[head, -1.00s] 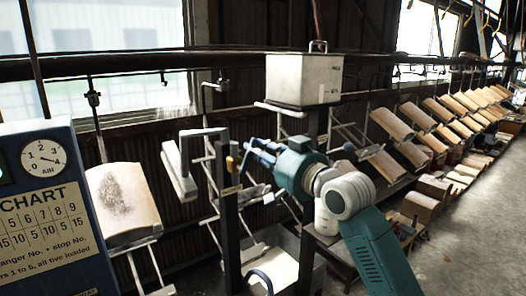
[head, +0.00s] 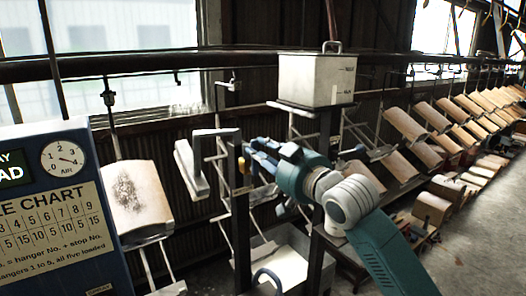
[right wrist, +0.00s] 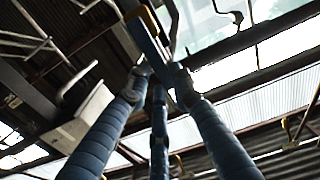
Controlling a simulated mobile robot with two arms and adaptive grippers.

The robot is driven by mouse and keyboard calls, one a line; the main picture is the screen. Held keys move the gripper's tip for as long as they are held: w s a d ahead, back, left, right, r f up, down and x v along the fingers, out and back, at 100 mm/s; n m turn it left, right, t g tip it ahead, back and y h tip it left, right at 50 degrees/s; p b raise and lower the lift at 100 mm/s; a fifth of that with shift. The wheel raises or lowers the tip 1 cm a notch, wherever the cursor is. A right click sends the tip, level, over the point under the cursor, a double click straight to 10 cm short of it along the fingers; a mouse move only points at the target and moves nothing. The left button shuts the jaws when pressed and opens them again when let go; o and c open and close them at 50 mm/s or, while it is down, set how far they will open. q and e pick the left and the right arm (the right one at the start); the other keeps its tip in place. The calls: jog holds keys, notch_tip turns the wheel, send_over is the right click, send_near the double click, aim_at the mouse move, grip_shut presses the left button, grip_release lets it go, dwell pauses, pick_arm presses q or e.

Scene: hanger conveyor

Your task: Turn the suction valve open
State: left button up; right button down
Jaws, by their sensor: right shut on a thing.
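The suction valve shows as a small yellow-orange part (head: 241,166) on a dark upright post (head: 241,215), below a grey bent arm. My right gripper (head: 252,154) comes in from the right and is shut at the post, right beside the yellow part. In the right wrist view my fingers (right wrist: 160,72) close together on a dark bar with a yellow edge (right wrist: 143,17), which I take for the valve's handle. The fingers hide much of the grip, and how far the valve is turned cannot be told. My left gripper is not in view.
A blue chart panel with an air gauge (head: 64,157) stands at the left. A white tank (head: 317,80) sits above my right arm. A curved tile (head: 138,198) hangs at the left, and several more hang along the conveyor at the right. Open floor (head: 485,240) lies at the right.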

jog(key=c, duration=1.5)
grip_release()
jog(key=v, duration=1.2)
jog(key=shift+w+f, duration=0.1)
